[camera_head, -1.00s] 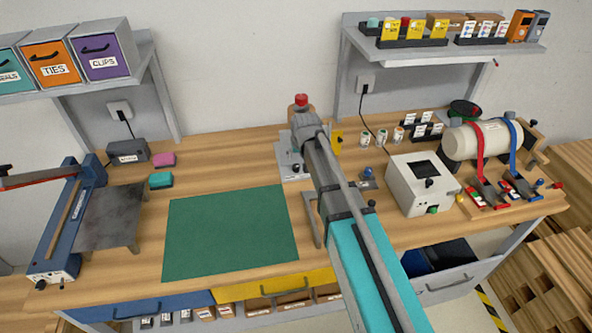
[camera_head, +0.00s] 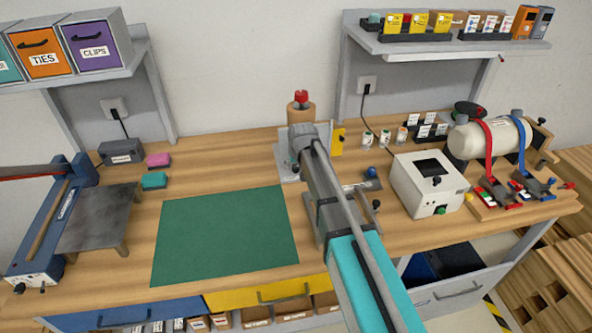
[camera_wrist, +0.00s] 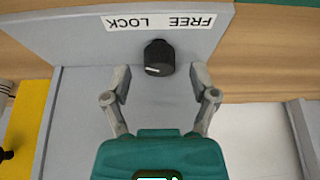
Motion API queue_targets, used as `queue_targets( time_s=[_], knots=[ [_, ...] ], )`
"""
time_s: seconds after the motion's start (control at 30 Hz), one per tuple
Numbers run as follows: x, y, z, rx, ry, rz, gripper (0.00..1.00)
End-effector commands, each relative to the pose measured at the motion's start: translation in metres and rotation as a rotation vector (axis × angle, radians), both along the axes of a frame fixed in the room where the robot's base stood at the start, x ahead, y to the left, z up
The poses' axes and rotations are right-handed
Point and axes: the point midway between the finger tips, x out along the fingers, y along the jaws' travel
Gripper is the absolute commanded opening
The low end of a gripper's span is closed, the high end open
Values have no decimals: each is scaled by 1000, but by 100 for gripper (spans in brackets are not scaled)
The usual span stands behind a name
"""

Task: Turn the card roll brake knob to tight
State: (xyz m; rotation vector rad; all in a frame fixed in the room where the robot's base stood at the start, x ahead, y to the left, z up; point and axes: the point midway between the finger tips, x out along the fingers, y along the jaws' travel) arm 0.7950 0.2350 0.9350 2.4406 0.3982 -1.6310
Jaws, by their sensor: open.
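A black round knob (camera_wrist: 159,58) with a short white mark sits on a grey panel in the wrist view. A white label (camera_wrist: 160,22) beside it reads FREE and LOCK, upside down in this view; no "tight" marking shows. My gripper (camera_wrist: 161,71) is open, with one fingertip on each side of the knob and a visible gap on both sides. In the head view my arm's end hides the knob. A brown roll (camera_head: 300,113) with a red top (camera_head: 301,97) stands on the bench just behind the arm's end.
A green mat (camera_head: 226,235) lies left of my arm. A grey box device (camera_head: 428,185) and a cream roll with straps (camera_head: 485,137) stand to the right. A yellow part (camera_wrist: 22,125) is at the left in the wrist view. Shelves (camera_head: 450,45) hang behind.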

Motion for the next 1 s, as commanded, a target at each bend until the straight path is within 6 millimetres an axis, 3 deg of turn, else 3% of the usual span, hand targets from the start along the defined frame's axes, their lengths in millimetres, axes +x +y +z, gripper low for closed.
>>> queue_targets(
  time_s=[0.53, 0.93, 1.0],
  knots=[
    [3, 1, -7, 0, 0, 0, 76],
    [3, 1, -7, 0, 0, 0, 1],
    [3, 1, -7, 0, 0, 0, 0]
  ],
)
